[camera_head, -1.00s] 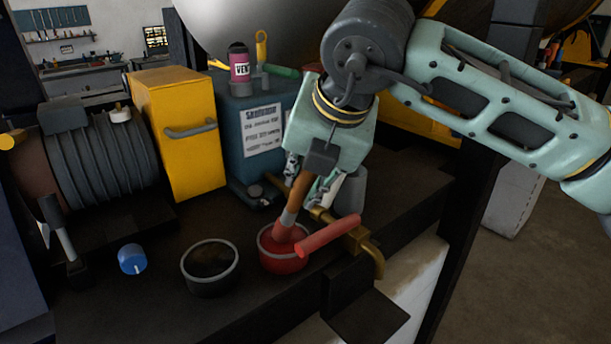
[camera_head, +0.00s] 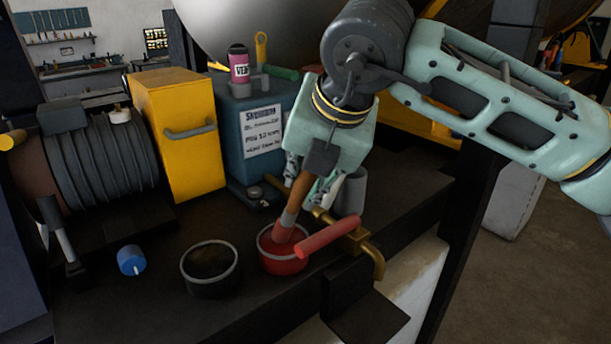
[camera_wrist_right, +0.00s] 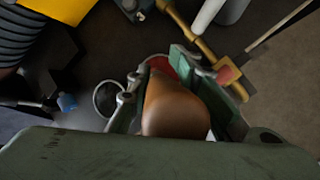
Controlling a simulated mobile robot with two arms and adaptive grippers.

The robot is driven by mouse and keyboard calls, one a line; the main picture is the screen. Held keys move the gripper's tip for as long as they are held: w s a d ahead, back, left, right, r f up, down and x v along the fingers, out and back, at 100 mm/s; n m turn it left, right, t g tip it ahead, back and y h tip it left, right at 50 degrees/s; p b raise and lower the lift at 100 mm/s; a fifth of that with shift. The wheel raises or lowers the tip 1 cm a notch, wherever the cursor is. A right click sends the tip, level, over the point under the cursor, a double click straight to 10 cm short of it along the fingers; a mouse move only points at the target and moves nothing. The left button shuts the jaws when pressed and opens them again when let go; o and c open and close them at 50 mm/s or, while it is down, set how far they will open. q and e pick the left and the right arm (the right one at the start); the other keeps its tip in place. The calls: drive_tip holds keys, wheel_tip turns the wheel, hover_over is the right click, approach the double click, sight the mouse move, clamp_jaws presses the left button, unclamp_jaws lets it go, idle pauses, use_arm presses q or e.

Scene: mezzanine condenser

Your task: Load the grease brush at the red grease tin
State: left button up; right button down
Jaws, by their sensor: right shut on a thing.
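The red grease tin (camera_head: 282,265) stands on the dark bench in the head view, its round rim open upward. My right gripper (camera_head: 308,184) is shut on the brown handle of the grease brush (camera_head: 296,203), above the tin. The brush tilts, and its reddish bristle end is down inside the tin's rim. In the right wrist view the brush handle (camera_wrist_right: 176,108) fills the space between the fingers, and part of the red tin (camera_wrist_right: 160,66) shows behind it. How deep the bristles sit in the grease is hidden. My left gripper is not in view.
A dark tin (camera_head: 210,269) stands just left of the red one. A red lever (camera_head: 328,237) on a brass pipe valve (camera_head: 362,243) lies close on the right. A blue knob (camera_head: 131,260), yellow box (camera_head: 177,135) and blue box (camera_head: 256,135) stand left and behind.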

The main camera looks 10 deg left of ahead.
drive_tip(key=shift+w+a+r+p, duration=0.1)
drive_tip(key=shift+r+p, duration=0.3)
drive_tip(key=shift+r, duration=0.35)
drive_tip(key=shift+r+p, duration=1.1)
drive_tip(key=shift+r, duration=1.65)
drive_tip(key=shift+f, duration=0.1)
